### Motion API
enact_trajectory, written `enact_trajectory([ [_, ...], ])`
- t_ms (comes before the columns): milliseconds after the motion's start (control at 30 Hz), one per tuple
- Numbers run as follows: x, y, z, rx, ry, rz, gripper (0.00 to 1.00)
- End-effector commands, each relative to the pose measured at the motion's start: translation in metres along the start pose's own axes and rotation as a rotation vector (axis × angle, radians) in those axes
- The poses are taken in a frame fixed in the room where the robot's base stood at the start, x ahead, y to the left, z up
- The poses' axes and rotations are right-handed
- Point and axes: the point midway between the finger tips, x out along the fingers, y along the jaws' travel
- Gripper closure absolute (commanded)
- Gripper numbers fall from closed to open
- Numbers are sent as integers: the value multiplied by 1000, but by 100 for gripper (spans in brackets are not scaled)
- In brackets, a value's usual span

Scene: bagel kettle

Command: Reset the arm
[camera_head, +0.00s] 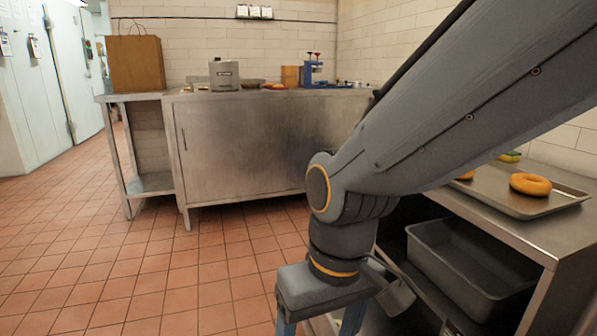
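My arm comes in from the upper right and bends down at the middle of the view. My gripper (320,326) points down at the bottom edge, over the floor in front of the right-hand counter. The fingertips are cut off by the frame edge.
At right, a tray (553,206) with bagels (530,184) lies above a grey bin (432,262). Left floor is clear.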

Motion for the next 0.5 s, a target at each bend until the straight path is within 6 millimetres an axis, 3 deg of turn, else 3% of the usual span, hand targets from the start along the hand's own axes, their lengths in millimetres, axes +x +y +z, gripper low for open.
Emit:
enact_trajectory([
  [33,-20,4,3,23,-3,6,28],
  [500,-112,53,18,199,-14,54,28],
])
